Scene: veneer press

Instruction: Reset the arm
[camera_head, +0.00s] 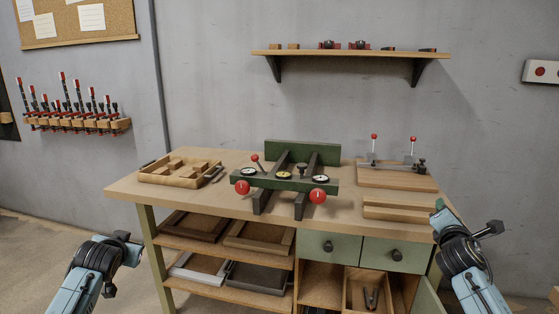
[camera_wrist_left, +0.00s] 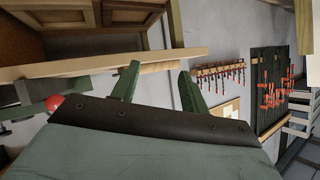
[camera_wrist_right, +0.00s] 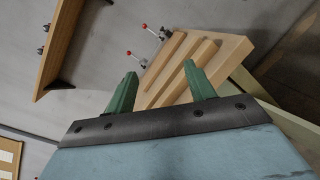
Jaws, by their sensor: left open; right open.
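My left arm stands low at the left in the head view, in front of the bench's left end, its hand (camera_head: 122,238) off the bench. My left gripper (camera_wrist_left: 158,82) is open in the left wrist view, with its green fingers apart and nothing between them in grasp. My right arm stands at the lower right in the head view, by the bench's right front corner. My right gripper (camera_wrist_right: 161,78) is open and empty in the right wrist view, and a grooved wooden board (camera_wrist_right: 180,62) shows beyond its fingers.
The bench (camera_head: 130,189) carries a wooden compartment tray (camera_head: 165,181), a green press with red knobs (camera_head: 285,182) and a board with red-tipped clamps (camera_head: 397,178). Shelves and drawers sit below the top. A wall shelf (camera_head: 350,54) and a clamp rack (camera_head: 78,125) hang behind.

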